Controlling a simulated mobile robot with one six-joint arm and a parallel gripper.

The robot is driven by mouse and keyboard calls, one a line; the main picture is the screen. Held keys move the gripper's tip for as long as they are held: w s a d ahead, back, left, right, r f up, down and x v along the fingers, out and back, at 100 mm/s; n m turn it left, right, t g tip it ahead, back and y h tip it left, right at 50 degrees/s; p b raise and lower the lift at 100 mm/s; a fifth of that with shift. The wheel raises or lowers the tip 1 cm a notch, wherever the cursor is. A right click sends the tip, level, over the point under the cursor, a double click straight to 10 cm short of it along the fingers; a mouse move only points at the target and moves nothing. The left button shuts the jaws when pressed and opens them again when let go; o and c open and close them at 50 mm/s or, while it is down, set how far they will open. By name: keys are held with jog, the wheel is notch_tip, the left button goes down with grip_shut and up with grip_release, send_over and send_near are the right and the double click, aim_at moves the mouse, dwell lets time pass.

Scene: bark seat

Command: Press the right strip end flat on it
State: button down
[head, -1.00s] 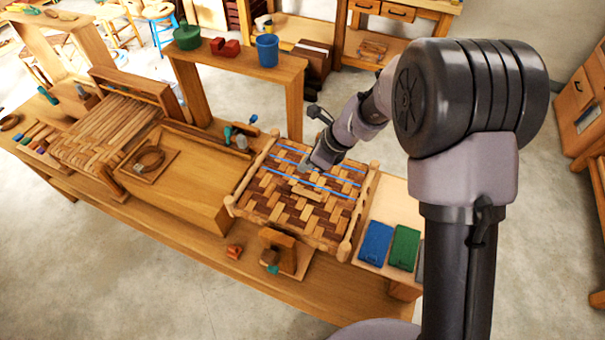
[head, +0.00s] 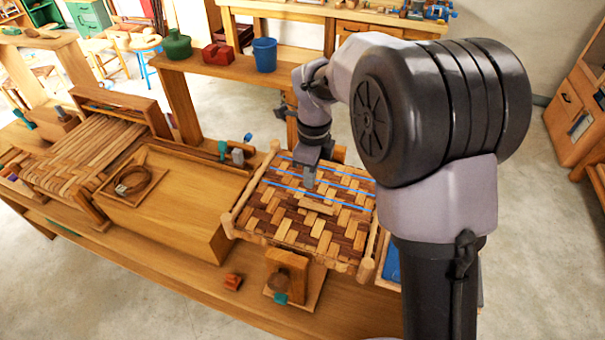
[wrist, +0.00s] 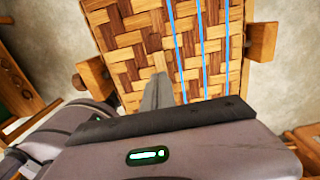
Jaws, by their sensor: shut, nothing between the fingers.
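The woven bark seat (head: 290,232) sits in a light wooden frame on the bench, with a brown and tan pattern. It also fills the upper middle of the wrist view (wrist: 135,38). Blue lines (head: 292,188) run across the weave. A pale strip (head: 316,207) shows on the weave just in front of my gripper; I cannot tell whether its ends lie flat. My gripper (head: 308,184) is shut and empty, pointing down over the back half of the seat. In the wrist view its fingers (wrist: 158,90) are together over the weave. Whether the tips touch it is unclear.
A wooden box (head: 165,205) stands left of the seat. A raised shelf (head: 225,68) with a blue bucket (head: 264,52) is behind. A small wooden block fixture (head: 288,272) stands in front. A blue pad (head: 391,262) is partly hidden by my arm.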

aim_at(308, 205)
notch_tip(308, 205, down, 8)
jog(key=shift+a+r+b, duration=0.1)
jog(key=shift+b, duration=0.8)
